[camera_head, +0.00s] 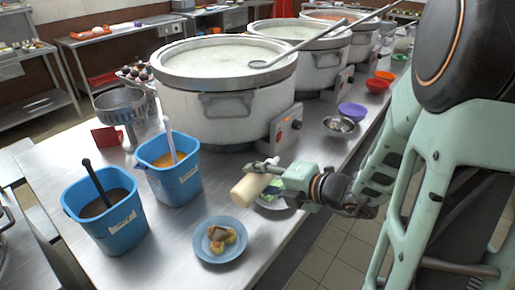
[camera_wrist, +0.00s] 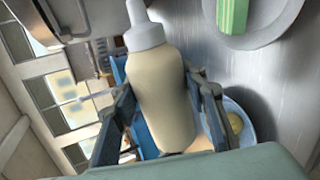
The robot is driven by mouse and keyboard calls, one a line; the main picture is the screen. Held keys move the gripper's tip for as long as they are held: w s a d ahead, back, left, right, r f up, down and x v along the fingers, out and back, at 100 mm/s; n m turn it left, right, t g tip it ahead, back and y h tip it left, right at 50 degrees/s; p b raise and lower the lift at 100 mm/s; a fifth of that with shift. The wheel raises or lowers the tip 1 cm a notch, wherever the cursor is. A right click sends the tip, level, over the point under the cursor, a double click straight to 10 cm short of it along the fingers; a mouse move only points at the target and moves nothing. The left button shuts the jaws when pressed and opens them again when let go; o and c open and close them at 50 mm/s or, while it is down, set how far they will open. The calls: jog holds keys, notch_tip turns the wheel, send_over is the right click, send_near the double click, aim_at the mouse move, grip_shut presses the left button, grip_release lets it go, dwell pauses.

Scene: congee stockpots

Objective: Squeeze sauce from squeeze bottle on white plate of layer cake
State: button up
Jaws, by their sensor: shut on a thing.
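My gripper (camera_head: 266,178) is shut on a cream-coloured squeeze bottle (camera_head: 247,187), held tilted above the table. In the wrist view the bottle (camera_wrist: 163,98) sits between both fingers, its pale cap and nozzle pointing to the top of the picture. A plate (camera_head: 284,205) with a green layer cake (camera_head: 271,195) is just below and behind my gripper in the head view, partly hidden by it. In the wrist view the white-grey plate (camera_wrist: 272,35) and green striped cake (camera_wrist: 232,16) are at upper right, apart from the bottle. No sauce is seen leaving the nozzle.
A blue plate of food (camera_head: 220,258) is at the front. Two blue buckets (camera_head: 116,228) (camera_head: 180,188) with handles sticking up stand left. A large stockpot (camera_head: 220,108) stands behind. Metal, purple (camera_head: 352,110) and red (camera_head: 377,85) bowls line the right edge. Table between buckets and bottle is clear.

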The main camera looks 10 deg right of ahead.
aim_at(276, 165)
jog(key=shift+s+a+r+m+p, duration=0.1)
jog(key=shift+r+m+p, duration=0.15)
jog(key=shift+m+p, duration=0.25)
jog(key=m+p, duration=0.1)
jog(key=g+y+p, duration=0.1)
jog(key=shift+w+d+r+m+p, duration=0.15)
jog(key=shift+w+d+m+p, duration=0.05)
jog(key=shift+m+p, duration=0.2)
jog(key=shift+w+d+m+g+y+p, duration=0.1)
jog(key=shift+m+g+y+p, duration=0.2)
jog(key=shift+m+y, duration=0.2)
jog(key=shift+w+d+m+g+y+p, duration=0.1)
jog(key=shift+m+g+y+p, duration=0.1)
jog(key=shift+m+g+y, duration=0.25)
jog(key=shift+r+m+p, duration=0.25)
jog(key=shift+p, duration=0.45)
jog(key=w+m+y+p, duration=0.1)
jog(key=p, duration=0.2)
jog(key=d+m+g+y+p, duration=0.1)
jog(key=p, duration=0.2)
jog(key=shift+w+d+r+m, duration=0.15)
jog(key=shift+w+d+m, duration=0.15)
jog(key=shift+w, duration=0.05)
jog(key=shift+w+d+m+y+p, duration=0.5)
jog(key=shift+d+m+y+p, duration=0.05)
jog(key=shift+m+p, duration=0.45)
jog(key=shift+o, duration=0.3)
jog(key=c, duration=0.5)
